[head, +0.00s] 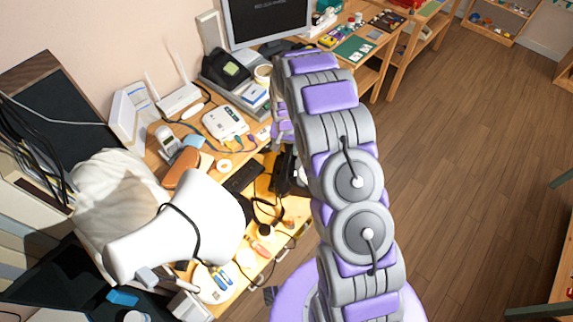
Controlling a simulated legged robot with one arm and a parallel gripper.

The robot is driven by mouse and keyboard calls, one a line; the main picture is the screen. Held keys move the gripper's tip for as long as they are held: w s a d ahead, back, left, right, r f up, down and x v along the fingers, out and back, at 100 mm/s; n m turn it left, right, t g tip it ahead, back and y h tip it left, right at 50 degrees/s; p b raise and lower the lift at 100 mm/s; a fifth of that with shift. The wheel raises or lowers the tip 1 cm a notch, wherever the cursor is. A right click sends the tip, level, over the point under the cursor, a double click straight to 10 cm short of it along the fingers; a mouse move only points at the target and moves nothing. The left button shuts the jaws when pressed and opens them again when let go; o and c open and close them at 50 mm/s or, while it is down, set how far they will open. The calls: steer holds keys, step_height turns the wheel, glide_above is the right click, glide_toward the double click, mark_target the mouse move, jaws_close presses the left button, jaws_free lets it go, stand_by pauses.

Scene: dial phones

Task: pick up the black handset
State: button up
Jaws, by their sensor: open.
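A black phone-like thing (280,178) stands near the right edge of the lit desk (294,208), partly hidden behind my arm. Its handset cannot be told apart clearly from the rest, and dark cords lie in front of it. My arm reaches up and forward, then folds down, with its purple and grey end over the desk. My gripper (284,146) is just above the black thing, open, with its fingertips mostly hidden. I cannot tell whether it touches anything.
A white lamp shade (180,228) covers the near left of the desk. A dark keypad-like block (243,177), a cordless phone (167,140), a white router (178,98) and a dark desk phone (226,68) stand around. Wooden floor (455,170) is clear at right.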

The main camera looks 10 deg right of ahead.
mark_target(287, 161)
step_height(287, 161, down, 5)
steer(key=shift+a+r, duration=0.1)
steer(key=shift+r, duration=0.05)
steer(key=shift+d+f+b, duration=0.3)
steer(key=shift+d+f, duration=0.05)
steer(key=shift+f, duration=0.1)
step_height(287, 161, down, 4)
steer(key=shift+w+f+b, duration=0.1)
steer(key=shift+f+b, duration=0.05)
steer(key=shift+b, duration=0.25)
steer(key=shift+a+f, duration=0.15)
steer(key=shift+f, duration=0.1)
steer(key=shift+d, duration=0.25)
steer(key=c, duration=0.5)
steer(key=shift+a, duration=0.15)
jaws_close()
